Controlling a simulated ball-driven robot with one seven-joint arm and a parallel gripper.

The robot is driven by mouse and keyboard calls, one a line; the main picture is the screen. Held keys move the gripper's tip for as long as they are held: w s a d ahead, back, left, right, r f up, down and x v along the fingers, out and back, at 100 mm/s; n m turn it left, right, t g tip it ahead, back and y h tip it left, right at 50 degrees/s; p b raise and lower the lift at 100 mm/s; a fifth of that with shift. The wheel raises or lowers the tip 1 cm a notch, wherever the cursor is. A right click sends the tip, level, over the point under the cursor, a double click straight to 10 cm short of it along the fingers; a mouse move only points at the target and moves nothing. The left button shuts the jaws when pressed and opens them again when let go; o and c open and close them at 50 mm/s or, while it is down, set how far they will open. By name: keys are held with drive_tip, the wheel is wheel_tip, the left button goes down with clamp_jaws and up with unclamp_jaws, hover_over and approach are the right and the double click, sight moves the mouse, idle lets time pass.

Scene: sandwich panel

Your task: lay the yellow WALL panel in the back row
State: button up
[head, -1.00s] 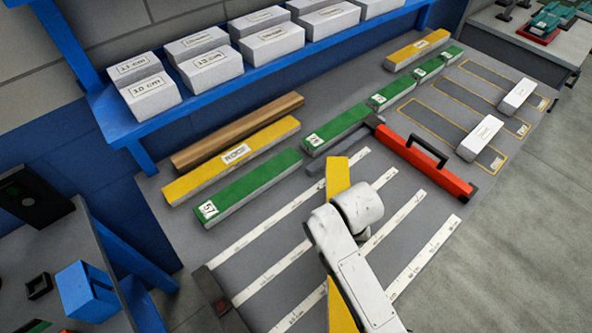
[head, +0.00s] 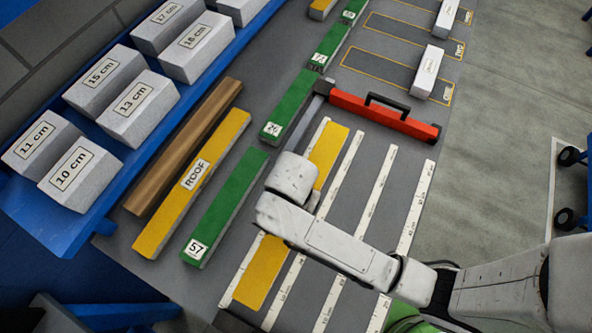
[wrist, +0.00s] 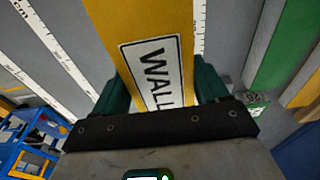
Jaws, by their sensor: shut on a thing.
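The yellow WALL panel (head: 260,274) crosses under my white arm in the head view, which hides its middle. It runs about parallel to the white measuring strips, over the two leftmost. I cannot tell its height above the bench. In the wrist view my gripper (wrist: 160,88) is shut on the WALL panel (wrist: 158,22), with dark green fingers along both long sides and the label between them. In the head view the fingers are hidden by my arm. Left of it lie the green block 57 (head: 226,212), the yellow ROOF panel (head: 180,208) and a brown beam (head: 182,150).
A red spirit level (head: 383,114) lies across the strips' far ends. Green block 26 (head: 289,108) and more green blocks continue the line beyond block 57. A blue shelf (head: 210,95) with several grey blocks (head: 103,78) borders the left. White blocks (head: 428,72) lie by yellow outlines.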

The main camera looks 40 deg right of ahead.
wheel_tip(320, 180, down, 4)
drive_tip(key=shift+f+b, duration=0.15)
drive_tip(key=shift+b, duration=0.65)
drive_tip(key=shift+f+b, duration=0.7)
drive_tip(key=shift+b, duration=0.15)
drive_tip(key=shift+f, duration=0.5)
drive_tip(key=o, duration=1.2)
drive_tip(key=shift+o, duration=0.2)
drive_tip(key=r, duration=0.3)
drive_tip(key=a+r, duration=0.1)
drive_tip(key=r, duration=0.6)
drive_tip(key=shift+s+a+r, duration=0.15)
drive_tip(key=shift+s+r, duration=0.1)
drive_tip(key=shift+r, duration=0.1)
